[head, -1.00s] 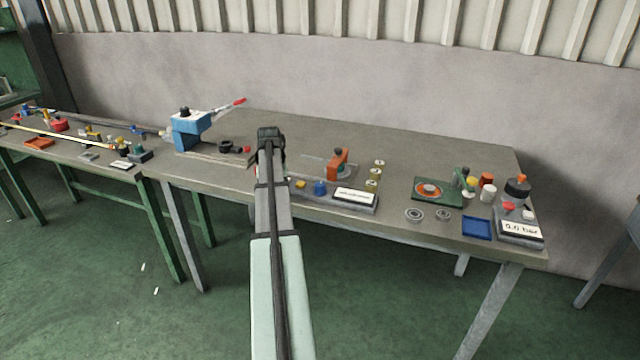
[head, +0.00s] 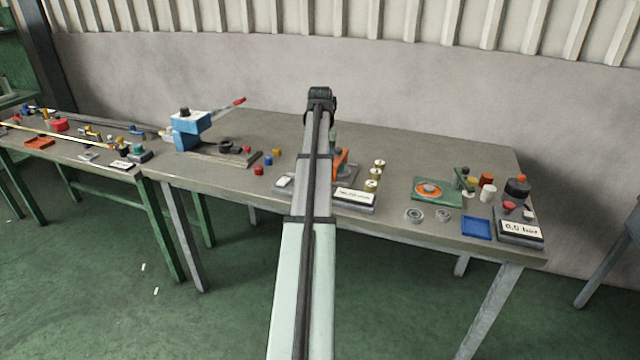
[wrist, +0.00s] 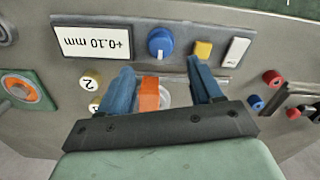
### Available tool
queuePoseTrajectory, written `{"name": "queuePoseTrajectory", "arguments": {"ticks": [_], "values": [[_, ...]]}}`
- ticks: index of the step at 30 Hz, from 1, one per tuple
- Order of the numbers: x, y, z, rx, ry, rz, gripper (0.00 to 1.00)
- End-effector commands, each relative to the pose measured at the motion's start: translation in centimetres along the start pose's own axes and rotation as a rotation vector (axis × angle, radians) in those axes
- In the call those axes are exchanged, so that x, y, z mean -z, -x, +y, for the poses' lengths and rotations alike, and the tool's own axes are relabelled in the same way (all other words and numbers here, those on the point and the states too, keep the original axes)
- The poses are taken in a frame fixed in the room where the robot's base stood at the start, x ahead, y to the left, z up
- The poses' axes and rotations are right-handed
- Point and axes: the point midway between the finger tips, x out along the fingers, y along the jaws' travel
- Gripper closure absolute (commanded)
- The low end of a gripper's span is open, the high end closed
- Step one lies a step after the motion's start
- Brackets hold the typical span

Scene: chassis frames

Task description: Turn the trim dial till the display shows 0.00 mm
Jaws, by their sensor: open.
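The trim dial (wrist: 160,42) is a round blue knob with a white mark, on a grey panel in the wrist view. Left of it the display (wrist: 92,43) reads +0.10 mm; in the head view the display (head: 355,196) is too small to read. My gripper (wrist: 159,66) is open, its two blue fingers spread. The dial lies just beyond the fingertips, roughly in line with the gap, and nothing grips it. In the head view my arm hides the dial and the gripper.
An orange upright part (wrist: 149,95) shows between the fingers, nearer the palm. A yellow button (wrist: 203,50) and a white switch (wrist: 237,52) sit right of the dial. Numbered brass pieces (wrist: 91,80) stand near the left finger. A blue press (head: 190,130) stands farther left in the head view.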

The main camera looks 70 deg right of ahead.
Motion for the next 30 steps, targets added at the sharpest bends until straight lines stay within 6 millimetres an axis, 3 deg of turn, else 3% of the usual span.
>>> {"name": "queuePoseTrajectory", "arguments": {"ticks": [6,15,30], "values": [[-0.1,-4.0,0.0,0.000,0.000,-0.001,0.35],[-0.1,-7.8,0.0,0.000,0.000,0.000,0.35],[0.0,-9.0,0.0,0.000,0.000,0.001,0.35]]}}
